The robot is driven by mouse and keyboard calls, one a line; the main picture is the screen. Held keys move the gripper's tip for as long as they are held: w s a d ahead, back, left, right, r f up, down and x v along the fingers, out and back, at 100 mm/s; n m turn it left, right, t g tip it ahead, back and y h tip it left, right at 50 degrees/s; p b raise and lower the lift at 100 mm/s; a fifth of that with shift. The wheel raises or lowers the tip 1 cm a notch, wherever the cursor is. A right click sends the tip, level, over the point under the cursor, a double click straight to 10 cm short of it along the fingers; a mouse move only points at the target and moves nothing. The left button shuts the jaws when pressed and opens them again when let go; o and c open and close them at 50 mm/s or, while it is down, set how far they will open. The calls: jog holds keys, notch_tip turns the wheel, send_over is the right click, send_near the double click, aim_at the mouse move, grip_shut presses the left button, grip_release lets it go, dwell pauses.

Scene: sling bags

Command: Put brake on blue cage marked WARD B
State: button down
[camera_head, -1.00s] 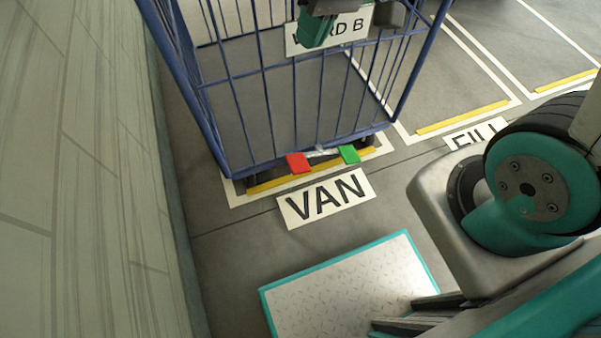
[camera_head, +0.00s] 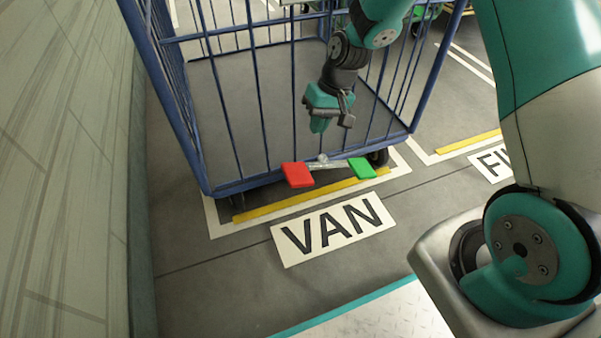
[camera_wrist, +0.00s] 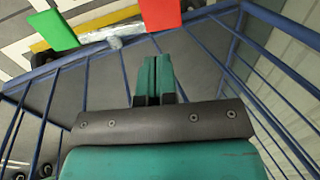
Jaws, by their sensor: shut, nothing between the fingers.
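The blue cage (camera_head: 209,103) stands on the floor with its lower barred end facing me. At its bottom edge a pale bar carries a red pedal (camera_head: 297,174) on the left and a green pedal (camera_head: 362,168) on the right. My gripper (camera_head: 317,127) is shut and empty, pointing down above the bar between the pedals, apart from both. In the wrist view the green pedal (camera_wrist: 53,30) and the red pedal (camera_wrist: 160,14) lie beyond my closed fingers (camera_wrist: 154,62). No WARD B sign shows now. I cannot tell which pedal is pressed.
A floor label VAN (camera_head: 333,228) and a yellow strip (camera_head: 300,199) lie by the cage. A wall (camera_head: 65,180) runs close along the left. A teal-edged plate (camera_head: 390,315) lies in the foreground. Bare floor shows between plate and label.

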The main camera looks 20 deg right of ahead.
aim_at(293, 174)
jog(key=b+x, duration=0.9)
jog(key=x, duration=0.5)
jog(key=shift+a, duration=0.15)
jog(key=shift+a+f+h+p, duration=0.15)
jog(key=shift+h+p, duration=0.15)
jog(key=shift+p, duration=0.15)
jog(key=shift+a+f+h+p, duration=0.3)
jog(key=shift+f+h+p, duration=0.1)
jog(key=shift+h+p, duration=0.3)
jog(key=shift+s+a+f+h+p, duration=0.1)
jog(key=shift+a+f+h+p, duration=0.15)
jog(key=shift+f+h+p, duration=0.25)
jog(key=shift+a+f+h+p, duration=0.25)
jog(key=shift+f+h+p, duration=0.15)
jog(key=shift+f+h, duration=0.25)
jog(key=shift+a+f+h+p, duration=0.1)
jog(key=shift+f+h+p, duration=0.65)
jog(key=shift+f, duration=1.15)
